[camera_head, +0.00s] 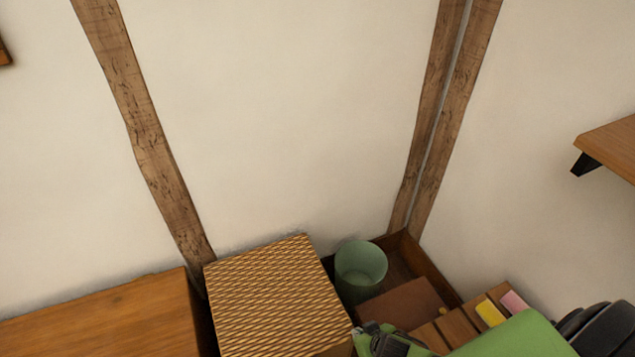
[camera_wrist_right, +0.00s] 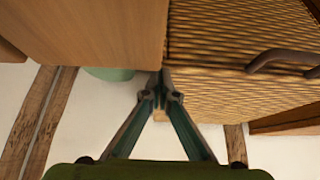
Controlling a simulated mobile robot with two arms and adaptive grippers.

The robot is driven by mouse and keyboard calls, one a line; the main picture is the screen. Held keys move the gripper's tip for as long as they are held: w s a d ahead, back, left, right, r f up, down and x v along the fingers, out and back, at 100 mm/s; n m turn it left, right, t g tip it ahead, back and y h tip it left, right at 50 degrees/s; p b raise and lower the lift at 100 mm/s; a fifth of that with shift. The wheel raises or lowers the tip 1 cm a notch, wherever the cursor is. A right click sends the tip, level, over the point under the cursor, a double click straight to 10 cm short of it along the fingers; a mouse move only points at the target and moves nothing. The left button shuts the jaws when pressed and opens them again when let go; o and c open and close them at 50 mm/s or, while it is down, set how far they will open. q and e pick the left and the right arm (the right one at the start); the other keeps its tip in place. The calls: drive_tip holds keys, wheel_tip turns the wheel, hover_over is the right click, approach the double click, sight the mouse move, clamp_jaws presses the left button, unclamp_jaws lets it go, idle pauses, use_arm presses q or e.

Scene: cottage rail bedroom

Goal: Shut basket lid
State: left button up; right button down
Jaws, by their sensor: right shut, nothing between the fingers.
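The woven wicker basket (camera_head: 275,300) stands against the wall at the bottom middle of the head view. Its top looks flat and closed, with no opening visible from above. The basket (camera_wrist_right: 235,100) also fills the upper right of the right wrist view, with a dark curved handle (camera_wrist_right: 283,57) on it. My right gripper (camera_head: 368,334) is at the basket's right front corner. In the right wrist view its fingers (camera_wrist_right: 166,82) are together and empty, close to the basket's edge; contact cannot be told. My left gripper is out of view.
A green bin (camera_head: 361,268) stands right of the basket, beside a brown wooden surface (camera_head: 405,303). A wooden top (camera_head: 110,315) lies to the left. A wall shelf (camera_head: 612,148) juts out at the right. The wall above the basket is clear except for timber posts.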

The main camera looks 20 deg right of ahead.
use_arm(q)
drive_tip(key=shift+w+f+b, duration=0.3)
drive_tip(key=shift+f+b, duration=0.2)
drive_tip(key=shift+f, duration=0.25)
use_arm(e)
drive_tip(key=shift+s+a+f, duration=0.2)
drive_tip(key=shift+s+f, duration=0.6)
drive_tip(key=shift+f, duration=0.25)
wheel_tip(320, 180, up, 5)
drive_tip(key=w+p, duration=0.2)
drive_tip(key=p, duration=0.3)
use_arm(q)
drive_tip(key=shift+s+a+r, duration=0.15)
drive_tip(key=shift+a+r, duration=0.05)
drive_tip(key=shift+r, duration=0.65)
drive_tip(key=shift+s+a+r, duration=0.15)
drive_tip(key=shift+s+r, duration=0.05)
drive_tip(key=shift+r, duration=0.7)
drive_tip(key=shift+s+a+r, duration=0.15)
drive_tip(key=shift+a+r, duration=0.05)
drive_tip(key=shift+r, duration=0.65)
use_arm(e)
drive_tip(key=s+r, duration=0.3)
drive_tip(key=s, duration=0.7)
drive_tip(key=shift+s+d, duration=0.15)
drive_tip(key=shift+d, duration=0.05)
